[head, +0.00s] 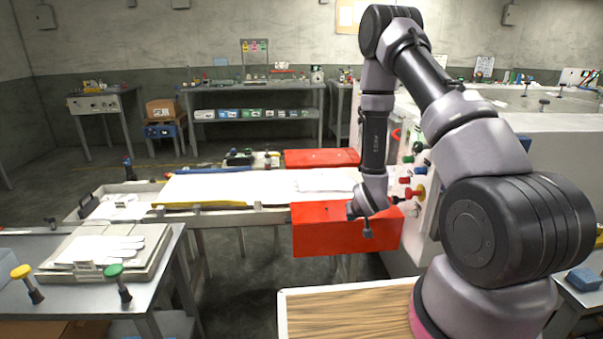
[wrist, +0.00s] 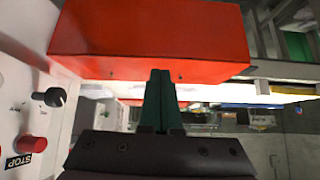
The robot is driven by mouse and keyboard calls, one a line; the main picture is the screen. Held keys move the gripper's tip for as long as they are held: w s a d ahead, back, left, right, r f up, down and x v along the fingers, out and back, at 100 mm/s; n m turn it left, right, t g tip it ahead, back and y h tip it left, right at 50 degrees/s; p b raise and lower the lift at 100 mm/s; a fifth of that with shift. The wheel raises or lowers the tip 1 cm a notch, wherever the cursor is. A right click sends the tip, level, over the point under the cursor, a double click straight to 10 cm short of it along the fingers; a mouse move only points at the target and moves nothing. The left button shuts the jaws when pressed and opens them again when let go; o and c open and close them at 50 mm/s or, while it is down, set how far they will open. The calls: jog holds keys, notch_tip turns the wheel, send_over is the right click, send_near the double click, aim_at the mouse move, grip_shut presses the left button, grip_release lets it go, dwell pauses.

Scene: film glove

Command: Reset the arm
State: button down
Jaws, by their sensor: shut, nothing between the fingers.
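My arm arches up from the right side of the head view and comes down toward the red box. My gripper (head: 367,234) hangs at its lower end, in front of the box. In the wrist view its two dark green fingers (wrist: 160,72) are together, with nothing between them. The red box (head: 320,236) fills the top of the wrist view (wrist: 150,40), close to the fingertips. I cannot tell whether they touch it.
A white machine side with red knobs (head: 417,193) stands right of my gripper; its stop button (wrist: 31,145) shows in the wrist view. A long table with white sheets (head: 235,187) lies left. A grey bench (head: 70,300) holds a tray with gloves (head: 108,249).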

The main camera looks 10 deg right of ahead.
notch_tip(320, 180, up, 28)
jog(key=s+d+m, duration=0.1)
jog(key=s+m, duration=0.1)
jog(key=s+r+y, duration=0.1)
jog(key=s+r, duration=0.8)
jog(key=s, duration=0.3)
jog(key=s+a+r+m+g+y, duration=0.1)
jog(key=s+r, duration=0.9)
jog(key=s, duration=0.2)
jog(key=shift+s+a+r+m, duration=0.2)
jog(key=shift+s+a+m, duration=0.1)
jog(key=shift+s, duration=0.1)
